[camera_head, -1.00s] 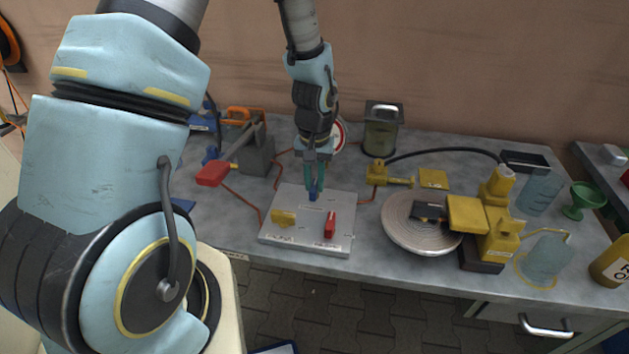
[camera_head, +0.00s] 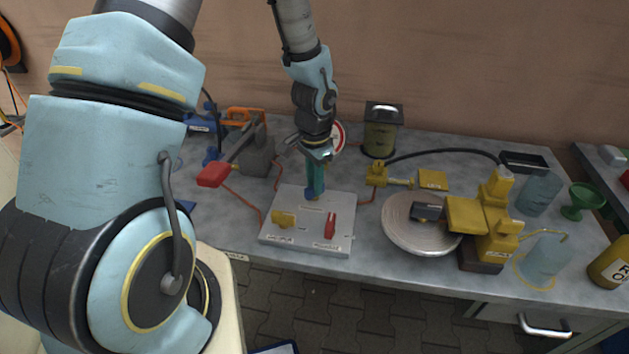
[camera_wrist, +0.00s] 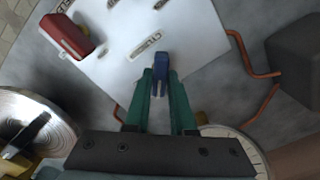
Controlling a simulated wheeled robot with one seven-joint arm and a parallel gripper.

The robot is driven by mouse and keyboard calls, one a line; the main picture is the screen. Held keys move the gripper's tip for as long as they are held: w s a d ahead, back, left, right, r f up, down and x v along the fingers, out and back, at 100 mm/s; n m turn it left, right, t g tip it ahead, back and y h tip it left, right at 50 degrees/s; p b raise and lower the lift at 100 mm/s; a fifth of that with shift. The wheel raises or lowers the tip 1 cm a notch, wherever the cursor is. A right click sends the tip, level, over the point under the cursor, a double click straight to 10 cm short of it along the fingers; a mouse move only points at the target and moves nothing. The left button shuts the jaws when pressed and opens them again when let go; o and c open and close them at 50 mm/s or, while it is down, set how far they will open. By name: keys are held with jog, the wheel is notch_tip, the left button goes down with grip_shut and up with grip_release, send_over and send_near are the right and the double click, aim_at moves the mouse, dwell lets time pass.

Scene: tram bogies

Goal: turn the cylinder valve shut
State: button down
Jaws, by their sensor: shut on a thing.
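A grey-white valve panel (camera_head: 306,243) lies on the bench and carries blue, yellow and red handles. My gripper (camera_head: 315,191), with teal fingers, reaches down to the panel's back edge and is shut on the blue handle (camera_head: 309,195). In the wrist view the blue handle (camera_wrist: 161,63) stands between the fingertips of my gripper (camera_wrist: 161,76). The yellow handle (camera_head: 284,219) is at the front left of the panel and the red handle (camera_head: 330,225) at the front right. The blue handle's base is partly hidden by the fingers.
A round gauge (camera_head: 339,137) stands behind my gripper. A red-handled lever pump (camera_head: 213,174) is left of the panel. A yellow valve fitting (camera_head: 378,175), a coiled silver disc (camera_head: 396,238) and a yellow device (camera_head: 497,240) are on the right. Red pipes run beside the panel.

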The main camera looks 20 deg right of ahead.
jog(key=m+p, duration=0.1)
jog(key=m, duration=0.3)
jog(key=shift+r+m, duration=0.1)
jog(key=shift+m, duration=0.2)
jog(key=shift+m+p, duration=0.8)
jog(key=shift+m, duration=1.8)
jog(key=c, duration=0.8)
grip_release()
jog(key=shift+o, duration=0.2)
notch_tip(320, 180, up, 11)
jog(key=shift+f+b, duration=0.2)
jog(key=shift+b, duration=0.15)
